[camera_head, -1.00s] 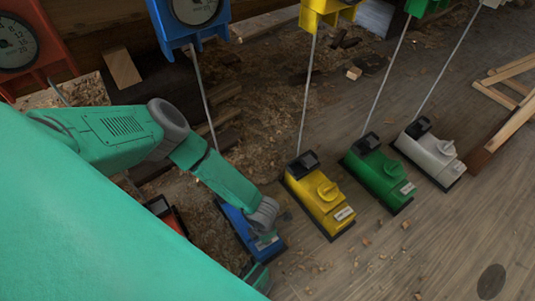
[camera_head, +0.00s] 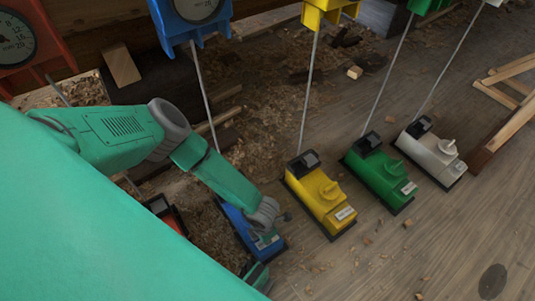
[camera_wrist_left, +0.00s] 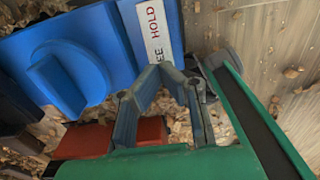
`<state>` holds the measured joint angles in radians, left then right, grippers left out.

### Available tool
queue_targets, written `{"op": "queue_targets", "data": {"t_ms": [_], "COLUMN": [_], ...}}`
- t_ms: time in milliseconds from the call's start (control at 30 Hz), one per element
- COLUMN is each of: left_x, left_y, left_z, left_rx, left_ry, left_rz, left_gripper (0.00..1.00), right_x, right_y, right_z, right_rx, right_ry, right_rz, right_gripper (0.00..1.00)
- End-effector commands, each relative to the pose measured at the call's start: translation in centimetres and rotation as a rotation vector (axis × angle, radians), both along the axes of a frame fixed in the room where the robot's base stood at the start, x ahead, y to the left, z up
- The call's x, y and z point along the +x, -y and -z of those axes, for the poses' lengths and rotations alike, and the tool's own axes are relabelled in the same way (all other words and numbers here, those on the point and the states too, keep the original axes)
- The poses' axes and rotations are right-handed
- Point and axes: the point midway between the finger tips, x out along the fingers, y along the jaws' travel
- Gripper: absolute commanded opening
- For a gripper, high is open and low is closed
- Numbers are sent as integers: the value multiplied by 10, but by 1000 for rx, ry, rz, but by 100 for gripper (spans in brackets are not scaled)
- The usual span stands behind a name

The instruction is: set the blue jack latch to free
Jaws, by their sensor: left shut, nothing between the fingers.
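The blue jack (camera_head: 233,218) stands on the floor, partly hidden behind my left forearm and wrist in the head view. In the left wrist view the blue jack (camera_wrist_left: 105,38) fills the upper left. Its round latch knob with a raised ridge (camera_wrist_left: 57,82) is left of the fingers. A white label (camera_wrist_left: 153,30) reads HOLD, with "EE" of a second word below. My left gripper (camera_wrist_left: 164,72) is shut and empty, its fingertips close to the label's lower end; contact cannot be told. In the head view its fingers are largely hidden below the wrist. My right gripper is not in view.
Yellow (camera_head: 322,203), green (camera_head: 380,181) and white (camera_head: 430,155) jacks stand to the right, each with a rod rising behind. A red jack (camera_head: 165,212) is mostly hidden at left. It shows red in the wrist view (camera_wrist_left: 85,140). Wood chips litter the floor; the lower right is mostly clear.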

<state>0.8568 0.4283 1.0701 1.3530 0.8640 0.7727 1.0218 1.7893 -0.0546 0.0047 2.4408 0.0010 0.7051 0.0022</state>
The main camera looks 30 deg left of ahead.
Motion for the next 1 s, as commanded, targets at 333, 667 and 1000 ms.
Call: {"op": "queue_targets", "data": {"t_ms": [333,667,1000], "left_x": [0,0,0], "left_y": [0,0,0], "left_z": [6,11,16], "left_rx": [0,0,0], "left_ry": [0,0,0], "left_rz": [0,0,0], "left_gripper": [0,0,0], "right_x": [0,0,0], "right_y": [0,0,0], "right_z": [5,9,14], "right_rx": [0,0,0], "right_ry": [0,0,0], "right_rz": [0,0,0], "right_gripper": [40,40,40]}}
